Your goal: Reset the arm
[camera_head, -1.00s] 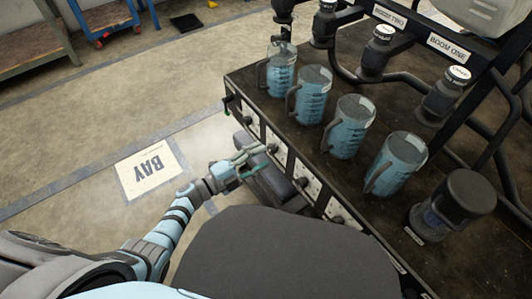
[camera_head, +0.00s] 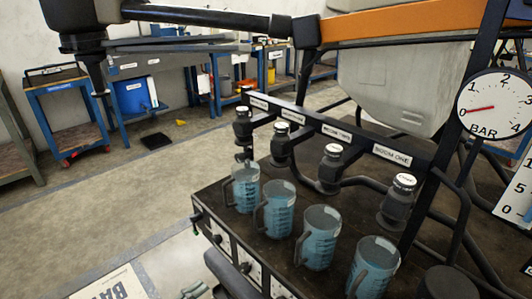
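The drone's arm (camera_head: 200,17) is a dark tube running across the top. A motor (camera_head: 80,14) sits at its left end and a dark folding joint (camera_head: 305,31) at its right end. Beyond the joint is an orange section (camera_head: 410,20). My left gripper (camera_head: 193,289) shows only as a sliver of fingers at the bottom edge, beside the front of the bench; most of it is cut off, and whether it is open cannot be told. My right gripper is out of view.
Several jugs of blue liquid (camera_head: 318,240) stand on the dark bench (camera_head: 215,208) under capped nozzles (camera_head: 398,200). A pressure gauge (camera_head: 495,104) reads near zero at right. A grey tank (camera_head: 395,85) hangs behind. The floor at left (camera_head: 100,200) is clear.

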